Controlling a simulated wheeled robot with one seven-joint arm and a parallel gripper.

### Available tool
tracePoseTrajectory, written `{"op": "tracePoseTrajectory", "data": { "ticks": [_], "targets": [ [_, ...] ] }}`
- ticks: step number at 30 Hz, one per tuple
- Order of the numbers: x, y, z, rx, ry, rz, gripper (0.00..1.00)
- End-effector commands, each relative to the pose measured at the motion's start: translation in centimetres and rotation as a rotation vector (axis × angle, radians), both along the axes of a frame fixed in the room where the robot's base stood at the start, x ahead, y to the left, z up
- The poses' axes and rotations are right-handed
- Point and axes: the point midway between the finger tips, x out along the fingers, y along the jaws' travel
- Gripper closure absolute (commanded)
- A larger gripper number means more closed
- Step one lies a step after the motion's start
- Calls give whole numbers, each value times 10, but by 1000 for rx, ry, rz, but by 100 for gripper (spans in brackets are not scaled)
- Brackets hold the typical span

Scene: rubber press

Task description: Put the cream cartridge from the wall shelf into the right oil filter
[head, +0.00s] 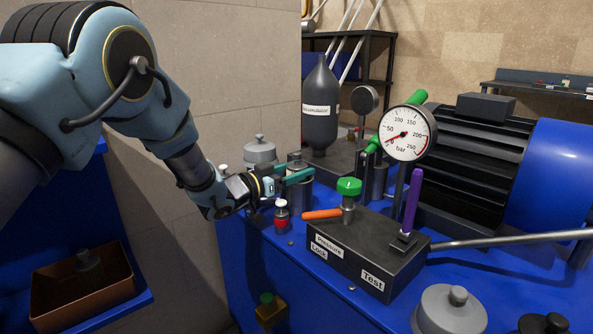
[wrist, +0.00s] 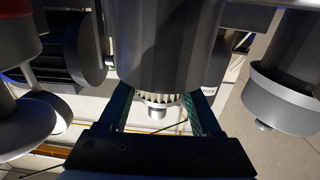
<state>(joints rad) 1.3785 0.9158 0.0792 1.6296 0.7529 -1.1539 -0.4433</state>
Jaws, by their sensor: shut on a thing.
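My gripper (head: 295,177) is at the grey cylindrical housing (head: 303,204) of the right oil filter, behind a small red bottle. In the wrist view, its two green fingers (wrist: 162,106) are shut on the cream cartridge (wrist: 158,98). Only a pleated cream band and a small grey knob of the cartridge show, at the open end of the grey filter housing (wrist: 170,45). The view is upside down, so the rest of the cartridge seems to be inside the housing, hidden. How deep it sits cannot be told. The cartridge is not clear in the head view.
A lidded grey filter (head: 260,151) stands to the left. The red bottle (head: 281,216) and the pressure lock block (head: 350,255) with levers stand close in front. The accumulator (head: 320,105) is behind. A copper tray (head: 80,308) holds a grey lid. The wall shelf (head: 560,92) is far right.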

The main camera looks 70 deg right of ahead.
Motion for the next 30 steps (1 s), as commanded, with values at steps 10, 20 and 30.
{"op": "tracePoseTrajectory", "data": {
  "ticks": [10, 20, 30],
  "targets": [
    [0, 0, -11, 0, 0, 0, 97],
    [0, 0, -13, 3, 0, -1, 12],
    [-1, 1, -12, 5, -1, -2, 5]
  ]
}}
